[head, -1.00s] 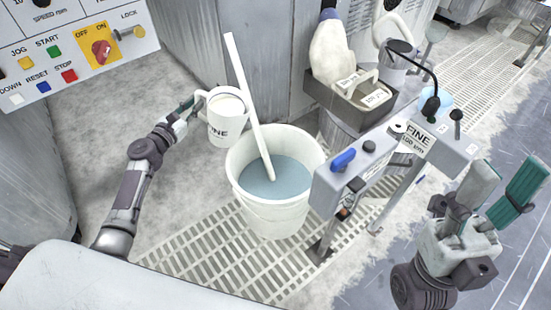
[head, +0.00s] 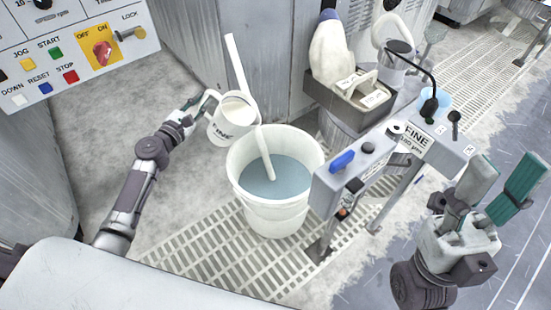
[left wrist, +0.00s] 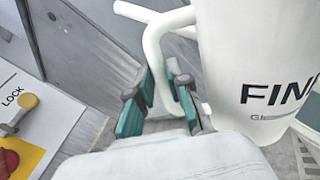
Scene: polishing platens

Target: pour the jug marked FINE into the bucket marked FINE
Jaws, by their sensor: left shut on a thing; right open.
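A white jug marked FINE (head: 231,124) is tilted toward the bucket, its mouth near the bucket's upper left rim. In the left wrist view the jug (left wrist: 255,65) fills the right side, with its lettering facing me. My left gripper (head: 193,112) is shut on the jug's handle; the fingers also show around the handle in the left wrist view (left wrist: 160,103). The white bucket (head: 275,216) holds grey-blue liquid, and a white stick (head: 238,65) leans in it. No stream of liquid is visible. My right gripper (head: 490,193) is open and empty at the lower right.
A grey post-mounted box (head: 352,170) with a blue handle and a FINE sign (head: 415,137) stands right of the bucket. A control panel (head: 75,45) is at upper left. Floor grating (head: 205,250) lies in front.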

